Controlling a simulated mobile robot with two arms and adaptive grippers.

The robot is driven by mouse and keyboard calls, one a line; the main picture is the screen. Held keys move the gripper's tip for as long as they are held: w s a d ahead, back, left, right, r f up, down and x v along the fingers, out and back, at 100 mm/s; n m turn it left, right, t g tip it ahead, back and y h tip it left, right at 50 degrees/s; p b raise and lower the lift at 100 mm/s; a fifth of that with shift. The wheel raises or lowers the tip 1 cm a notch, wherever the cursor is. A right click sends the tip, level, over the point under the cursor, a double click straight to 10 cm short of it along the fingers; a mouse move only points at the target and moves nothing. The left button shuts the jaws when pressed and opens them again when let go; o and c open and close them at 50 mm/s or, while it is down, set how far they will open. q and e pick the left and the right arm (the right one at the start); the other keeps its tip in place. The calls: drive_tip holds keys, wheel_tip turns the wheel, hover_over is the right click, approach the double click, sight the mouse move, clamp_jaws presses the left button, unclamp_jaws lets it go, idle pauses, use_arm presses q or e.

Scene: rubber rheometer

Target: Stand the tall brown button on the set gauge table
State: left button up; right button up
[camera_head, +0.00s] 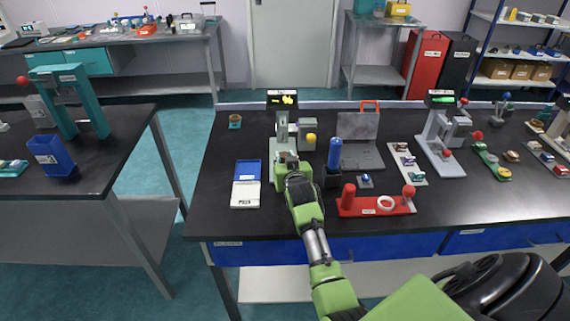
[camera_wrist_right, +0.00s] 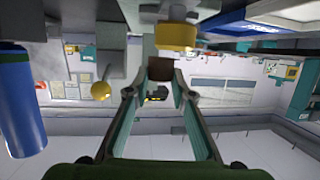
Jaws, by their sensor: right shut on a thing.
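My right gripper (camera_head: 287,164) is at the gauge stand with the yellow-lit display (camera_head: 282,100), at the front of its column. In the right wrist view, which is upside down, its two fingertips (camera_wrist_right: 160,70) are shut on the brown button (camera_wrist_right: 160,67). A yellow, brass-like block (camera_wrist_right: 176,37) lies close to the button there, on its lower side in the room. I cannot tell whether the button touches it. In the head view the gripper hides most of the gauge's base and table. My left gripper is not in view.
A blue cylinder (camera_head: 335,153) stands close to the right of the gripper, and a yellow knob (camera_head: 311,138) is near the gauge. A blue-and-white box (camera_head: 246,184) lies to the left. A red stand (camera_head: 376,206) is at the front right. The bench's left front is clear.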

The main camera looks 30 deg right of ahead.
drive_tip(key=shift+f, duration=1.35)
drive_tip(key=o, duration=0.9)
drive_tip(key=shift+f, duration=0.1)
drive_tip(key=shift+o, duration=0.2)
drive_tip(key=shift+s, duration=0.2)
drive_tip(key=v, duration=1.1)
drive_tip(key=shift+s+a+r, duration=0.2)
drive_tip(key=shift+s+r, duration=0.1)
drive_tip(key=shift+r, duration=0.05)
